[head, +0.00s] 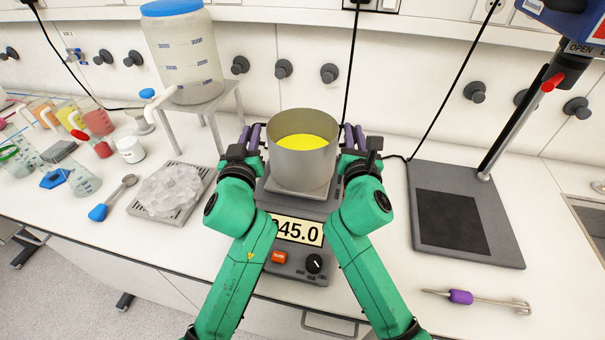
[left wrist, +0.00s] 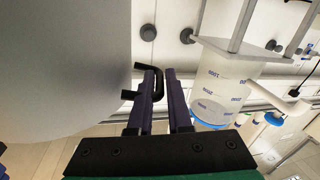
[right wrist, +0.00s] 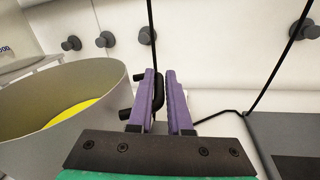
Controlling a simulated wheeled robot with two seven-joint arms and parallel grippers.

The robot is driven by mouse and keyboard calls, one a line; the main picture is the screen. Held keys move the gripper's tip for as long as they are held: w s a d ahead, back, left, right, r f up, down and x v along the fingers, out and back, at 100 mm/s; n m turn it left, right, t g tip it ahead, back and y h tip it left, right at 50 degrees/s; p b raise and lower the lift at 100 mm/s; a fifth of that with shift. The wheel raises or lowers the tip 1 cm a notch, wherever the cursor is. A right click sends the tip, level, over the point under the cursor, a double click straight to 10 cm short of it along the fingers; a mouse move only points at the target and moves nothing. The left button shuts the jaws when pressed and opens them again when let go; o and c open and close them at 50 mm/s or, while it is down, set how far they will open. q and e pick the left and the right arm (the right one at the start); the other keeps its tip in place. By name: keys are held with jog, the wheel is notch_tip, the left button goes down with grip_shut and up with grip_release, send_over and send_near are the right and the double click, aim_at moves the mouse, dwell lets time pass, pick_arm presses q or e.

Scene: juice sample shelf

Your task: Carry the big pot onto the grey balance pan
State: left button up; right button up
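The big pot (head: 303,166), grey with yellow contents, stands upright over the grey balance pan (head: 268,187), and appears to rest on it. The balance display (head: 297,229) is partly hidden by my arm and shows "45.0" after a cut-off digit. My left gripper (head: 251,136) is at the pot's left side, its purple fingers closed around a black handle (left wrist: 157,80). My right gripper (head: 354,136) is at the right side, its fingers around the other black handle (right wrist: 158,88). The pot wall also fills the left part of the left wrist view (left wrist: 65,70).
A large jar with a blue lid (head: 185,55) stands on a metal stand at the back left. A grey rack (head: 200,207) of clear pieces lies left of the balance. A stand with a dark base (head: 462,245) and a purple-handled whisk (head: 461,297) are at the right.

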pick_arm(q)
jog(key=shift+o, duration=1.2)
jog(key=shift+r, duration=0.15)
pick_arm(e)
jog(key=shift+o, duration=1.2)
jog(key=shift+r, duration=0.1)
pick_arm(q)
jog(key=shift+s, duration=0.15)
pick_arm(e)
jog(key=shift+s+r, duration=0.1)
jog(key=shift+s, duration=0.05)
pick_arm(q)
jog(key=shift+s, duration=0.15)
jog(key=s, duration=1.1)
jog(key=shift+s+a, duration=0.35)
pick_arm(e)
jog(key=s, duration=1.2)
jog(key=shift+a, duration=0.35)
